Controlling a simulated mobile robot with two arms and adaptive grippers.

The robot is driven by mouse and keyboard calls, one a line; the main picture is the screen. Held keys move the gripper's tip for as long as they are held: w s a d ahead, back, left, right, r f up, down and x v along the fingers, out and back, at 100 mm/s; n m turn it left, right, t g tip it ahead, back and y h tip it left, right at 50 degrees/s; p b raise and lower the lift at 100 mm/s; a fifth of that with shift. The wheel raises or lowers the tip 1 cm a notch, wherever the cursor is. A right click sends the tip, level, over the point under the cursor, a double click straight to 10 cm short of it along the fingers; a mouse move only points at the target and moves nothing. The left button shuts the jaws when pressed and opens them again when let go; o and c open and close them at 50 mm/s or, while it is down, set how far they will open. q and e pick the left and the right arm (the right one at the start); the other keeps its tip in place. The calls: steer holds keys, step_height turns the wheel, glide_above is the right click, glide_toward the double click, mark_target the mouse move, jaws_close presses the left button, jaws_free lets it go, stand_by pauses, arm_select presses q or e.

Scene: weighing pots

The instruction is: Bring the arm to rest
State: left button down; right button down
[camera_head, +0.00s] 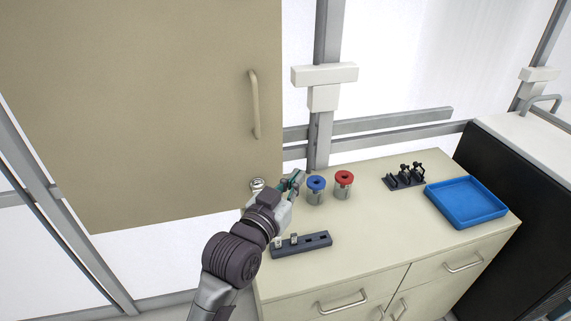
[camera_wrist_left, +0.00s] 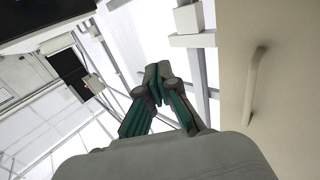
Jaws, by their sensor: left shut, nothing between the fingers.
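My left gripper (camera_head: 298,177) is raised at the left end of the counter, in front of the tall beige cabinet door in the head view. Its fingers are shut with nothing between them. The left wrist view also shows the closed fingertips of the left gripper (camera_wrist_left: 157,82), pointing away from the counter objects. My left arm comes in from the bottom and covers part of the counter's left end. My right gripper is not in view.
A blue-topped pot (camera_head: 316,190) and a red-topped pot (camera_head: 344,184) stand beside the gripper. A dark slotted rack (camera_head: 318,240), a black holder (camera_head: 404,179) and a blue tray (camera_head: 466,214) sit on the counter (camera_head: 390,230). The cabinet door (camera_head: 150,110) is close on the left.

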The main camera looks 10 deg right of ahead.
arm_select(q)
steer(key=s+a+f+n+g+y, duration=0.2)
steer(key=s+a+f+y, duration=0.25)
steer(key=a+f, duration=0.45)
steer(key=s+a+f+n+g+y, duration=0.25)
steer(key=s+a+f, duration=0.25)
steer(key=a+f, duration=0.4)
steer(key=s+a+f+n+g+y, duration=0.1)
steer(key=s+a+f+g+y, duration=0.2)
steer(key=s+a, duration=0.55)
steer(key=s+a+f+n+g+y, duration=0.1)
steer(key=s+a+f+g+y, duration=0.2)
steer(key=s+a, duration=0.55)
steer(key=s+d+f+h, duration=0.1)
steer(key=s+f, duration=0.1)
steer(key=f, duration=1.2)
steer(key=s+d+f, duration=0.1)
steer(key=f, duration=1.3)
steer(key=s+a+f+g, duration=0.2)
steer(key=s+a+f, duration=0.1)
steer(key=s+f, duration=1.2)
steer(key=shift+s, duration=0.6)
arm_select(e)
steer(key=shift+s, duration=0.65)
arm_select(q)
steer(key=shift+f+m, duration=0.1)
steer(key=shift+m, duration=0.15)
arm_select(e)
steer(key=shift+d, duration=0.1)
